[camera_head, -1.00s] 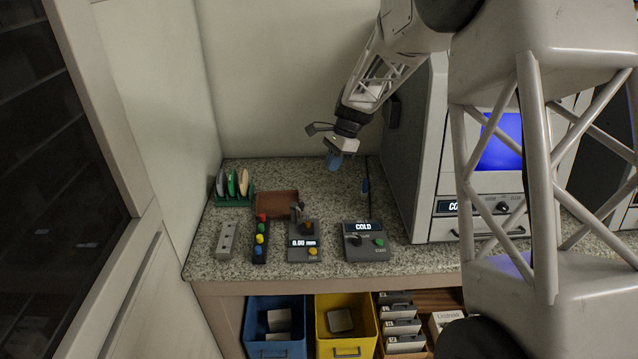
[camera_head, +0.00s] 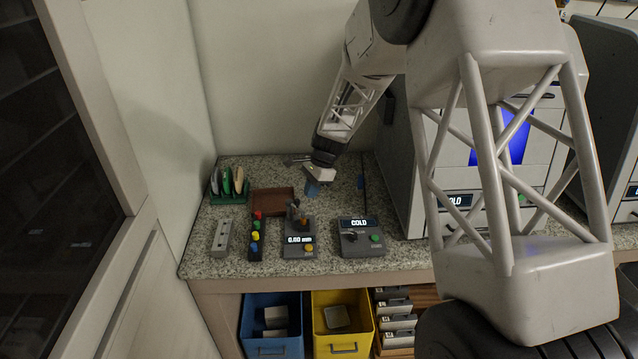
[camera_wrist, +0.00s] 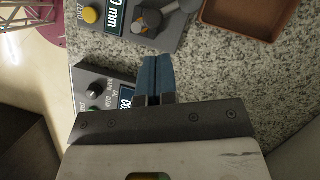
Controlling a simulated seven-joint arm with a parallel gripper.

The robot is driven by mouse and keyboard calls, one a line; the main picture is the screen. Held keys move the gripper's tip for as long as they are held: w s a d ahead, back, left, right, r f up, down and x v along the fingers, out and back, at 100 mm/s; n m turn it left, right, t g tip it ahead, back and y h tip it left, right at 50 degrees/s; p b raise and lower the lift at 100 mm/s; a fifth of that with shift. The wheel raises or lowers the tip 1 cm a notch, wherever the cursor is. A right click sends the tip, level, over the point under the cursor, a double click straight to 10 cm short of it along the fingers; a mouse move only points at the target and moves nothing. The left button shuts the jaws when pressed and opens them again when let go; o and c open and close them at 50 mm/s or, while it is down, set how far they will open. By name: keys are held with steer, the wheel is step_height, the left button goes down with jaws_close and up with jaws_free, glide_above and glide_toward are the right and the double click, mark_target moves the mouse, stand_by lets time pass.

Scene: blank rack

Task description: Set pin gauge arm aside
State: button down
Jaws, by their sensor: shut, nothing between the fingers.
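The pin gauge (camera_head: 300,241) is a dark box on the granite counter with a "0.00 mm" display and a yellow button; its small arm (camera_head: 293,211) stands up at the back of the box. In the wrist view the gauge (camera_wrist: 118,29) lies at the top, with its grey arm and round knob (camera_wrist: 152,19) near my fingertips. My gripper (camera_head: 312,189) is above the counter, behind and slightly right of the gauge. Its blue fingers (camera_wrist: 157,62) are together with nothing between them. They look apart from the arm, though the gap is hard to judge.
A brown tray (camera_head: 259,208) lies behind-left of the gauge. A box reading "COLD" (camera_head: 360,250) stands to its right, a strip of coloured knobs (camera_head: 255,236) and a grey block (camera_head: 221,238) to its left. A green rack (camera_head: 227,197) holds discs. Blue (camera_head: 272,347) and yellow (camera_head: 341,347) bins sit below.

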steer(key=shift+s+a, duration=0.4)
steer(key=shift+a, duration=0.45)
steer(key=shift+s+a+m+t, duration=0.15)
steer(key=shift+s+m+t, duration=0.15)
steer(key=shift+m, duration=0.4)
steer(key=shift+s+a+m+t, duration=0.1)
steer(key=shift+s+m+t, duration=0.2)
steer(key=shift+m, duration=0.4)
steer(key=shift+s+a+m, duration=0.2)
steer(key=shift+s+m, duration=0.15)
steer(key=shift+m, duration=0.25)
steer(key=shift+s+a+f+m+t, duration=0.1)
steer(key=shift+s+a+m+t, duration=0.15)
steer(key=shift+m, duration=0.4)
steer(key=shift+s+a+r+m+t, duration=0.1)
steer(key=shift+s+a+m+t, duration=0.15)
steer(key=shift+m, duration=0.45)
steer(key=shift+s+a+f+m+t, duration=0.1)
steer(key=shift+s+a+m+t, duration=0.15)
steer(key=shift+m, duration=0.4)
steer(key=shift+s+a+m+t, duration=0.15)
steer(key=shift+a+m+t, duration=0.3)
steer(key=shift+m, duration=0.75)
steer(key=shift+s+a+m+t, duration=0.1)
steer(key=shift+a+m+t, duration=0.3)
steer(key=shift+m, duration=0.6)
steer(key=shift+a, duration=0.8)
